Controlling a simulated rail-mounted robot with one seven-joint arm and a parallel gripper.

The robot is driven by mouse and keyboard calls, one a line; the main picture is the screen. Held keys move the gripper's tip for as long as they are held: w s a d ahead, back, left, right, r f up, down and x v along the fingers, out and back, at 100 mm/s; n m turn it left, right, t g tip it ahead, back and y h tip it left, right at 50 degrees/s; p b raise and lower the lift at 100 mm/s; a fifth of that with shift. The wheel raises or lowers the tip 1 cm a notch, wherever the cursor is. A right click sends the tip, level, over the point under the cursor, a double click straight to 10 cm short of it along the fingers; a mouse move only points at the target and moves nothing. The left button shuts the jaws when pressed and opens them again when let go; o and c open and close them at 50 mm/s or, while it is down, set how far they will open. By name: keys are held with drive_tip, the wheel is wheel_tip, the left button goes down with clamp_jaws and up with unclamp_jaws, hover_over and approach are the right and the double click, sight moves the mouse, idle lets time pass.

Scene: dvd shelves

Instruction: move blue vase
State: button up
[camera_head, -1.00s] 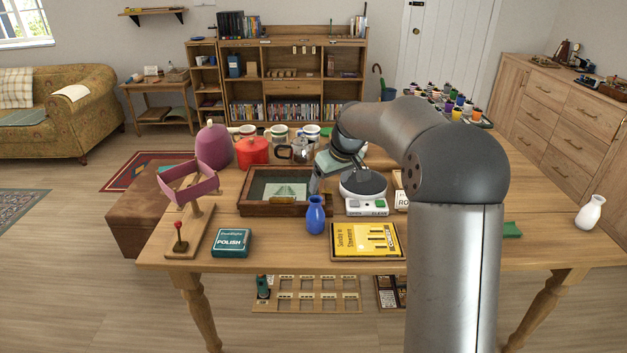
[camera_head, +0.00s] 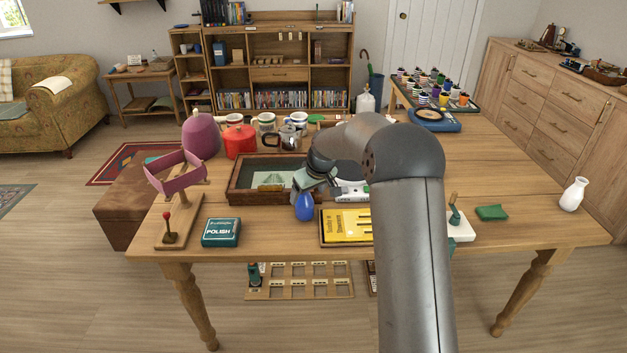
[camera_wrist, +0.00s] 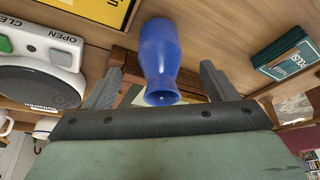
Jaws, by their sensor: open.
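The blue vase (camera_head: 305,207) stands upright near the front edge of the wooden table, between the green polish tin and the yellow book. My gripper (camera_head: 304,186) is at the top of the vase and hides its neck in the head view. In the wrist view the blue vase (camera_wrist: 160,52) lies between the two spread fingers of my gripper (camera_wrist: 161,76), its mouth towards the palm. A gap shows on each side between vase and fingers. The gripper is open and holds nothing.
A framed tray (camera_head: 236,196) lies just behind the vase. The polish tin (camera_head: 221,232) is at left, the yellow book (camera_head: 345,226) at right. A kitchen scale (camera_wrist: 40,75) is close to the gripper. A white vase (camera_head: 574,194) stands far right, with bare tabletop around it.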

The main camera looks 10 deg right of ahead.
sight(305, 201)
drive_tip(key=shift+x, duration=2.7)
drive_tip(key=shift+c, duration=0.3)
